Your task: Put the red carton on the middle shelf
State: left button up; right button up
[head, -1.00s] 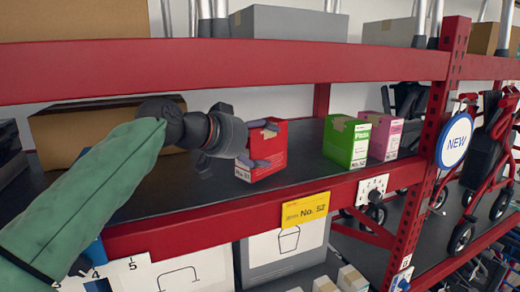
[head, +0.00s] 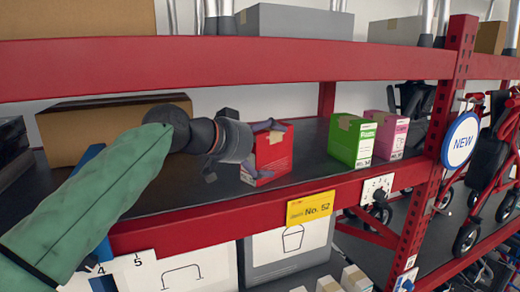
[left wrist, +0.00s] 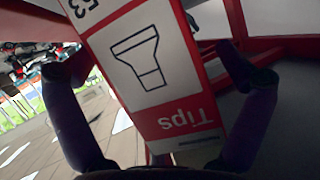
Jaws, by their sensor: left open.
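The red carton (head: 275,157) stands on the dark shelf board (head: 312,172) of the red rack, near its front edge. A tan patch shows on it. My left gripper (head: 258,143) reaches in from the left and is open at the carton's left side; one finger shows near its top. In the left wrist view, the carton's white and red face (left wrist: 150,70), with a lamp-like drawing and "Tips", lies between the two spread fingers. I cannot tell whether either finger touches it. My right gripper is out of view.
A green carton (head: 352,142) and a pink carton (head: 386,135) stand to the right on the same board. A large brown box (head: 75,135) is behind my left arm. A red beam (head: 230,65) crosses above; a yellow "No. 52" tag (head: 310,208) hangs on the front beam.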

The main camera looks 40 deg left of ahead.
pick_arm(q)
jog(key=shift+r, duration=0.1)
jog(key=s+b, duration=0.1)
jog(key=s, duration=0.3)
jog(key=s+a+b, duration=0.1)
jog(key=s+b, duration=0.1)
jog(key=s, duration=0.2)
jog(key=s+b, duration=0.2)
jog(key=s, duration=0.3)
jog(key=shift+a+r, duration=0.35)
jog(key=shift+b+v, duration=0.55)
jog(key=shift+v, duration=0.25)
jog(key=shift+s+f, duration=0.1)
